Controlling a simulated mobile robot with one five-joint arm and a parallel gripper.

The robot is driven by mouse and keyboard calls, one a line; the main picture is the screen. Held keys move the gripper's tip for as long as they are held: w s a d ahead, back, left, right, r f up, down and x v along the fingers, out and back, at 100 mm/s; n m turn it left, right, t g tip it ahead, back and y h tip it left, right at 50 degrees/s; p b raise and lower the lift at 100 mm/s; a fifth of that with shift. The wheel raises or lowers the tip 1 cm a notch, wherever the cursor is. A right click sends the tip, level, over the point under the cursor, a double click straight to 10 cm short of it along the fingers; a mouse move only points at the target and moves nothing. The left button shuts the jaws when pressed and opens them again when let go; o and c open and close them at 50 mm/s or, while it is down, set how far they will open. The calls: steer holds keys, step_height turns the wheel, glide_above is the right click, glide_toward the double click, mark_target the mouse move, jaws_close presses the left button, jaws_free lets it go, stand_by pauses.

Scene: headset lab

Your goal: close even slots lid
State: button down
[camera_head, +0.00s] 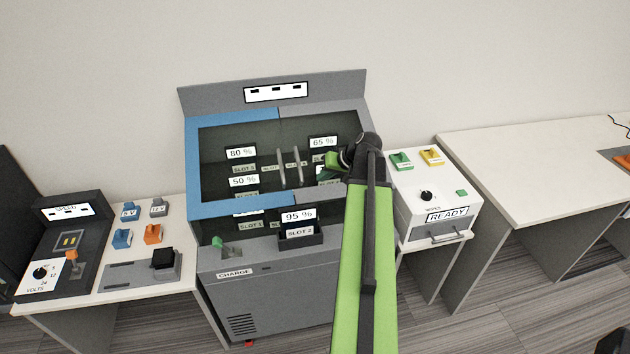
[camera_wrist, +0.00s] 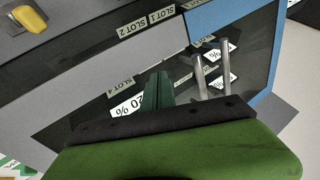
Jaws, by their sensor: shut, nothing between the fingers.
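The charging cabinet (camera_head: 265,285) stands in the middle of the head view. Its blue-framed lid (camera_head: 195,165) is on the left and its grey-framed lid (camera_head: 325,108) on the right, over the even slots side. Two upright handles stand side by side, the left one (camera_head: 281,168) and the right one (camera_head: 297,165). My gripper (camera_head: 330,165) is to the right of the handles, partly hidden by my arm. In the wrist view my gripper (camera_wrist: 158,92) is shut and empty, beside the handles (camera_wrist: 201,78) and apart from them. How far the grey lid is open cannot be told.
Slot 2 (camera_head: 300,236) shows 95 % at the front. A green lever (camera_head: 218,242) is at the cabinet's left front. A white READY box (camera_head: 430,205) stands close on the right. A table with a voltage unit (camera_head: 65,260) is on the left.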

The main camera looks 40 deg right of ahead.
steer(key=shift+s+d, duration=0.15)
steer(key=shift+d, duration=0.2)
steer(key=shift+s+d+f, duration=0.3)
steer(key=shift+s+d, duration=0.1)
steer(key=shift+d, duration=0.35)
steer(key=shift+s+d+r+p, duration=0.55)
steer(key=shift+s+d+r, duration=0.1)
steer(key=shift+s+r, duration=0.15)
steer(key=p+v, duration=0.6)
steer(key=v, duration=0.2)
steer(key=shift+s, duration=0.5)
